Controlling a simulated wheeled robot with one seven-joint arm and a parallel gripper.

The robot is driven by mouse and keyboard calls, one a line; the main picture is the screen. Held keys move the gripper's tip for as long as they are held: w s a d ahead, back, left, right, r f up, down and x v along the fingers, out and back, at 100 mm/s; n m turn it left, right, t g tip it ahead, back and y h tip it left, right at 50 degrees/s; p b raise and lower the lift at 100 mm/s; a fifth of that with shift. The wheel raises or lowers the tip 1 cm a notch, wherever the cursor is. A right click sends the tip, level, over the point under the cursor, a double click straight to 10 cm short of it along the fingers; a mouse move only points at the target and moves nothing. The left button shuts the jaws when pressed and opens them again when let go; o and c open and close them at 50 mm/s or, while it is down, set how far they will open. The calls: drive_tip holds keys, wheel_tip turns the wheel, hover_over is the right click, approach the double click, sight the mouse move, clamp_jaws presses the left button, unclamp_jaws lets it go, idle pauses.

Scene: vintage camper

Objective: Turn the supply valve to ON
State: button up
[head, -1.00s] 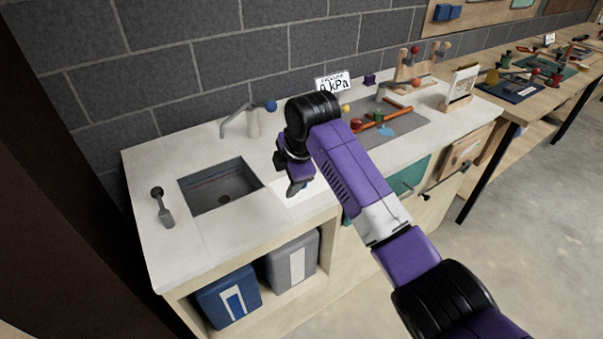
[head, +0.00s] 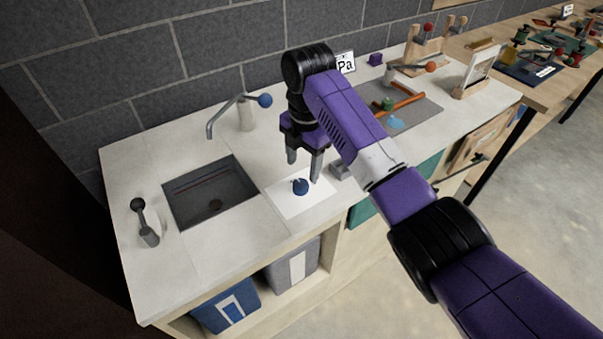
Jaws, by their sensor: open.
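A small blue knob (head: 301,187) sits on a white square sheet or plate (head: 285,206) on the counter, right of the sink. I cannot tell for sure that it is the supply valve, and no ON mark is readable. My gripper (head: 304,170) points down with its two fingers apart and nothing between them. The fingertips look just above and behind the knob, and I cannot tell if they touch anything.
A sink (head: 210,193) lies left of the plate, with a blue-balled tap (head: 247,112) behind it. A grey lever (head: 146,222) stands at the counter's left. A grey mat (head: 425,108) with tools lies to the right. The counter left of the sink is mostly clear.

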sight(302, 183)
drive_tip(key=shift+w+a+f+p, duration=0.1)
drive_tip(key=shift+f+p, duration=0.3)
drive_tip(key=shift+f, duration=2.8)
clamp_jaws()
